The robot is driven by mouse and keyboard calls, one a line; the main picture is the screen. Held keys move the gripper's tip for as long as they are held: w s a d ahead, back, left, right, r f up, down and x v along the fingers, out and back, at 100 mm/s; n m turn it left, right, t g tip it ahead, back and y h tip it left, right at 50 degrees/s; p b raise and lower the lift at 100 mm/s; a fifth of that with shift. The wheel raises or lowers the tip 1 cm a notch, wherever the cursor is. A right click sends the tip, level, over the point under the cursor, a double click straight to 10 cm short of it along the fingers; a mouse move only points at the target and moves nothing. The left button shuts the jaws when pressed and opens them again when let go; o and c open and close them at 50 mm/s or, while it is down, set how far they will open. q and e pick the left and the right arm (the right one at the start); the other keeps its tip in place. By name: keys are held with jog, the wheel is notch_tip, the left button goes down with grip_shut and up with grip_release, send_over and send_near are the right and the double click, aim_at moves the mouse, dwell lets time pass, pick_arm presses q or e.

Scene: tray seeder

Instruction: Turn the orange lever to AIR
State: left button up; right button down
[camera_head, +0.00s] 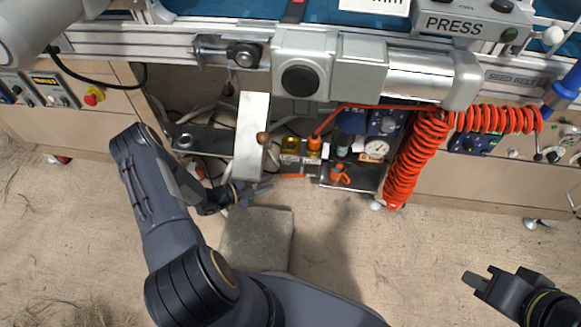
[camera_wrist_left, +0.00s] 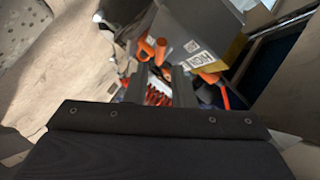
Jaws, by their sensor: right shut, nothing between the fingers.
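A small orange lever-like part (camera_head: 340,172) shows in the head view below the pressure gauge (camera_head: 376,149). Orange parts also show in the left wrist view, one upright (camera_wrist_left: 161,51) just beyond the fingers. I cannot tell which of them is the lever, and no AIR mark is readable. My left gripper (camera_head: 262,188) is left of the orange part, below the metal plate, and apart from it. In the left wrist view its two dark fingers (camera_wrist_left: 160,88) stand apart with red coil visible between them. My right gripper (camera_head: 478,280) is shut and empty at the lower right.
A red coiled hose (camera_head: 413,155) hangs right of the gauge. An upright metal plate (camera_head: 251,137) stands above my left gripper. A grey block (camera_head: 257,238) lies below. The floor at the lower centre right is clear.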

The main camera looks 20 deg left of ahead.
aim_at(286, 176)
pick_arm(q)
jog(key=b+x, duration=0.2)
jog(key=x, duration=0.5)
jog(key=shift+w+d, duration=0.2)
jog(key=shift+w, duration=0.15)
grip_shut()
jog(key=shift+r+m+g+y+p, duration=0.65)
jog(key=shift+y+p, duration=0.25)
jog(key=shift+p, duration=1.1)
